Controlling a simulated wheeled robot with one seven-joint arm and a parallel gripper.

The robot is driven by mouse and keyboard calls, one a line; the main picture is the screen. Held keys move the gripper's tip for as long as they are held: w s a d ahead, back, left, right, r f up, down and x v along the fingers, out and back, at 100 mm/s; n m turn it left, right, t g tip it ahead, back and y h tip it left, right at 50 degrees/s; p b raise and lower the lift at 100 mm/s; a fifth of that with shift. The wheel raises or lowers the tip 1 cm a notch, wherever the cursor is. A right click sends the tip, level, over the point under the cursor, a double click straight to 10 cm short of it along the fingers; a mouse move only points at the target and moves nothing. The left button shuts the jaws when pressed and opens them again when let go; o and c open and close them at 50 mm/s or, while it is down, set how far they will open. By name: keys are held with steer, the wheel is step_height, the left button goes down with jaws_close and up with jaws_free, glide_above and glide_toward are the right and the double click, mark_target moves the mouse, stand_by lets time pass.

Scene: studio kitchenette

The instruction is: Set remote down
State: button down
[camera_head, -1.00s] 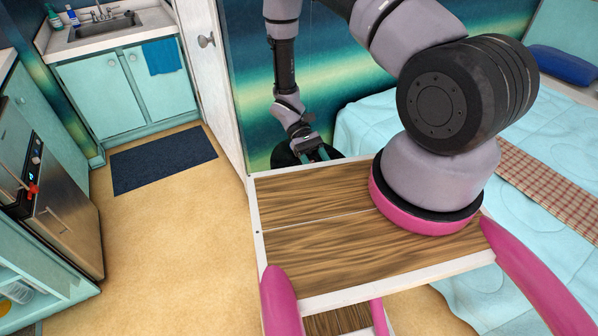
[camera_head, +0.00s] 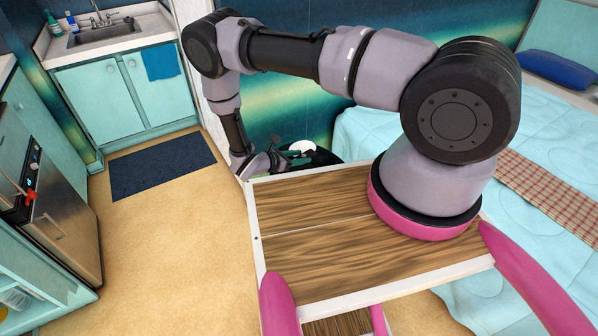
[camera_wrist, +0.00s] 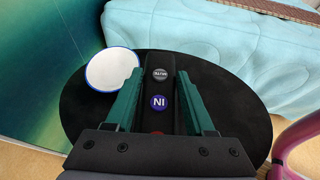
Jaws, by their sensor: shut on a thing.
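My gripper (camera_wrist: 158,90) has teal fingers and is shut on a black remote (camera_wrist: 168,122) with a grey button and a blue-purple button. The remote points away from the wrist, over a round black table (camera_wrist: 232,118). I cannot tell whether the remote touches the table. In the head view my gripper (camera_head: 278,160) is at the left edge of the black table (camera_head: 325,157), which is partly hidden behind my wooden-topped base. The remote is not distinct there.
A white plate with a blue rim (camera_wrist: 112,70) lies on the black table, left of the remote; it also shows in the head view (camera_head: 302,146). A bed with a light blue cover (camera_head: 370,125) stands right of the table. A dark teal wall (camera_head: 290,100) is behind.

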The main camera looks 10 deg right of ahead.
steer(key=shift+f, duration=2.95)
steer(key=shift+f, duration=0.1)
steer(key=shift+c, duration=1.3)
jaws_free()
steer(key=v, duration=1.2)
steer(key=shift+r, duration=0.2)
